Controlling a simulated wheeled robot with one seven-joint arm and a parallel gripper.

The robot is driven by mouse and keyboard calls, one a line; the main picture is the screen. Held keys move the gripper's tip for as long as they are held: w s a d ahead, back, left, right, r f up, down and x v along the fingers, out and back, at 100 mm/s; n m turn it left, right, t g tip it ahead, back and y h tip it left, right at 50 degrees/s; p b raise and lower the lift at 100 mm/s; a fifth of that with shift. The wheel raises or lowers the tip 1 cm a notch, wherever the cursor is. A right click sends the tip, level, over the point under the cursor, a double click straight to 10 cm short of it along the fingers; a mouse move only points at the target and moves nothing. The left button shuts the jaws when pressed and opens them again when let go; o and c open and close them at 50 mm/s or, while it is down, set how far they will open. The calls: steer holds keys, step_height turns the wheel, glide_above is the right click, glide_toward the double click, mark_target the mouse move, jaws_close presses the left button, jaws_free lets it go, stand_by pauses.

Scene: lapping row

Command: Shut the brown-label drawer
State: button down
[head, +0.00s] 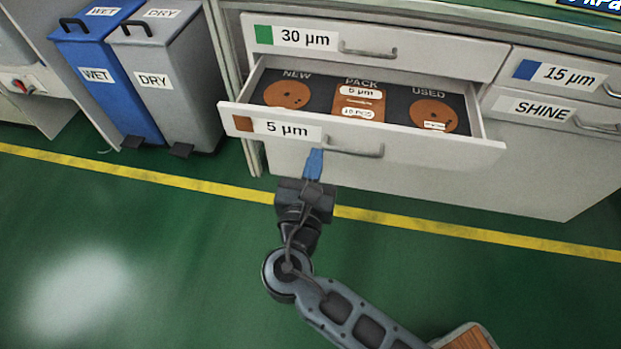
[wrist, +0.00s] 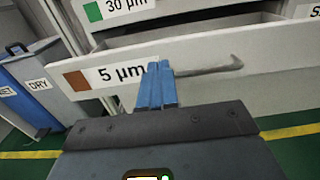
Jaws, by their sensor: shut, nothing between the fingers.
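The brown-label drawer (head: 400,148), marked 5 µm, stands pulled out below the 30 µm drawer in the head view. Its brown label (wrist: 77,80) is at the left of its front in the wrist view. Inside lie brown discs (head: 287,94) at NEW and USED and a brown pack between them. Its bar handle (head: 355,149) is right of the 5 µm label. My gripper (head: 314,160) has blue fingers, shut and empty, at the drawer front just left of the handle. The fingers also show in the wrist view (wrist: 157,85). I cannot tell whether they touch the front.
The 30 µm drawer (head: 375,40) above is shut, as are the 15 µm (head: 565,75) and SHINE (head: 545,112) drawers at right. A blue WET bin (head: 102,85) and a grey DRY bin (head: 175,85) stand left. Green floor with a yellow line (head: 180,182) is clear in front.

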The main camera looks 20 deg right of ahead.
mark_target(325, 121)
steer(key=b+x, duration=0.2)
steer(key=x, duration=0.6)
steer(key=shift+s, duration=0.1)
steer(key=x, duration=1.6)
steer(key=shift+w+d+f+p, duration=0.1)
steer(key=shift+w+d+p, duration=0.15)
steer(key=shift+w+p, duration=0.1)
